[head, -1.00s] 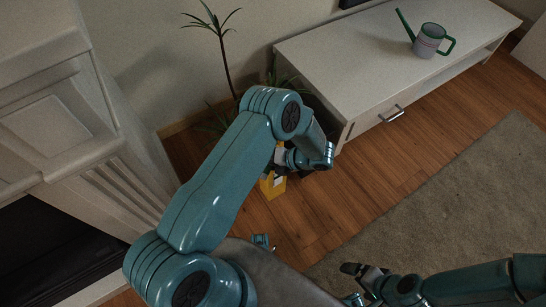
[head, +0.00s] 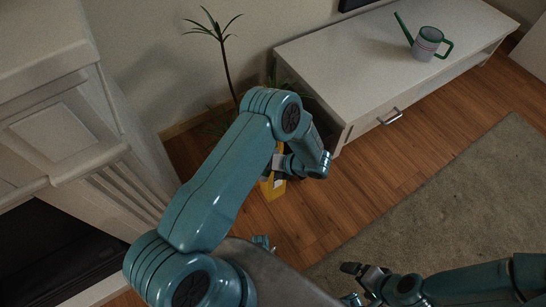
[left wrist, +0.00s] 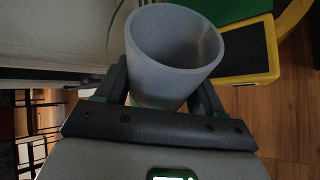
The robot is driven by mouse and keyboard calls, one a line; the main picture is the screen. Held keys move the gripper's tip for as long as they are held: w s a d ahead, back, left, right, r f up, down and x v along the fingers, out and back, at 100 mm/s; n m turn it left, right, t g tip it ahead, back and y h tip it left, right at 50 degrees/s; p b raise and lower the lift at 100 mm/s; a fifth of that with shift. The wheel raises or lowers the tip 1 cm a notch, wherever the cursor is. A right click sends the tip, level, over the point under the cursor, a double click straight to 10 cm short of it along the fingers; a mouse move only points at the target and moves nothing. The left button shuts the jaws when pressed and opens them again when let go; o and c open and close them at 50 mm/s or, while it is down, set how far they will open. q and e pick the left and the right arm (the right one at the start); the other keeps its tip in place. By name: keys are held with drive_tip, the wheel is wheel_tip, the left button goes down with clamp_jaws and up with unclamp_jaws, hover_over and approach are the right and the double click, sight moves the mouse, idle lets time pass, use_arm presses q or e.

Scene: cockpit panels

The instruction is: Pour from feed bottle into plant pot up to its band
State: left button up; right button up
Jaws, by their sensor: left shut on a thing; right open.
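A grey open-mouthed cylinder, apparently the feed bottle (left wrist: 172,88), stands between the fingers of my left gripper (left wrist: 160,92) in the left wrist view. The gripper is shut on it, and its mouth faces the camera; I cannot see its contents. In the head view my left arm hides most of this gripper and what it holds. A tall thin plant (head: 225,58) rises in the corner behind that arm. Its pot and any band are hidden. My right gripper (head: 349,283) is open and empty at the bottom of the head view.
A yellow-edged step or box (head: 268,188) is on the floor under my left wrist; its green top (left wrist: 228,12) shows in the left wrist view. A low white cabinet (head: 380,60) carries a watering can (head: 427,43). A white fireplace surround (head: 75,130) is at left. Floor at right is clear.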

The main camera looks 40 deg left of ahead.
sight(260, 177)
use_arm(q)
drive_tip(key=shift+p, duration=0.35)
drive_tip(key=shift+f+n+t, duration=0.3)
drive_tip(key=shift+t, duration=0.1)
drive_tip(key=shift+f, duration=0.2)
drive_tip(key=shift+r+n+t+b, duration=0.1)
drive_tip(key=shift+n+t+b, duration=0.4)
drive_tip(key=shift+t, duration=0.4)
drive_tip(key=s+f+n+t+b, duration=0.1)
drive_tip(key=b, duration=0.1)
drive_tip(key=s+f+n+t+y+b, duration=0.1)
drive_tip(key=b, duration=0.2)
drive_tip(key=s+f+n+t+b, duration=0.1)
drive_tip(key=b, duration=0.2)
drive_tip(key=shift+d+t+y, duration=0.25)
drive_tip(key=shift+t+y, duration=0.05)
drive_tip(key=shift+t, duration=0.1)
drive_tip(key=shift+s+n+t+b, duration=0.4)
drive_tip(key=shift+n+b, duration=0.1)
drive_tip(key=shift+b, duration=0.55)
drive_tip(key=shift+r+y, duration=0.3)
drive_tip(key=shift+r, duration=0.05)
wheel_tip(260, 177, up, 5)
drive_tip(key=p, duration=0.3)
drive_tip(key=shift+f, duration=0.15)
drive_tip(key=shift+f, duration=0.1)
